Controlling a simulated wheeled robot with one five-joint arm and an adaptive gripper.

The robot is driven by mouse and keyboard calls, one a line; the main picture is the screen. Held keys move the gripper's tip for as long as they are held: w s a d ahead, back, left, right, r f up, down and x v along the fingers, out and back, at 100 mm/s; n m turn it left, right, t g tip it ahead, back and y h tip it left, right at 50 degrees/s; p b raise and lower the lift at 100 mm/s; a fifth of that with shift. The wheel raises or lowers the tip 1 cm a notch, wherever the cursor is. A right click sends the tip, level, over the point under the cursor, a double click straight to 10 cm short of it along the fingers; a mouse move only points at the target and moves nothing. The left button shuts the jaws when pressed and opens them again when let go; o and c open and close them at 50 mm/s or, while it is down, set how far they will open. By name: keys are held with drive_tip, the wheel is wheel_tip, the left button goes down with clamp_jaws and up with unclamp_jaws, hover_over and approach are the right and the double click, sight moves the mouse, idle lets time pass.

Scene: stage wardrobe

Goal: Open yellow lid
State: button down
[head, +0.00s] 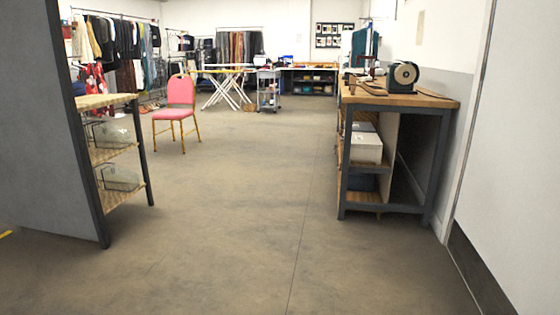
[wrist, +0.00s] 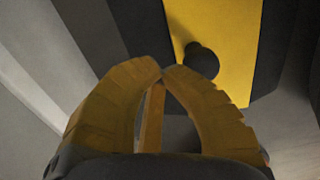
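The yellow lid (wrist: 232,50) shows at the top right of the wrist view as a flat yellow panel with dark borders. A round dark knob (wrist: 202,61) stands out from it near its lower left edge. My gripper (wrist: 162,72) has two amber, ribbed fingers whose tips meet, with nothing seen held at the tips. In the picture the tips lie just left of and below the knob, and a gap shows between them. How far apart they are in depth is hard to tell. I cannot make out the yellow lid or my gripper in the head view.
In the head view a workbench (head: 398,97) stands at right and a shelf unit (head: 106,100) at left. A pink chair (head: 180,91) stands beyond the shelf. Clothes racks and an ironing board (head: 226,88) are at the back. The middle floor (head: 250,200) is clear.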

drive_tip(key=shift+a+f, duration=0.15)
drive_tip(key=shift+f, duration=0.1)
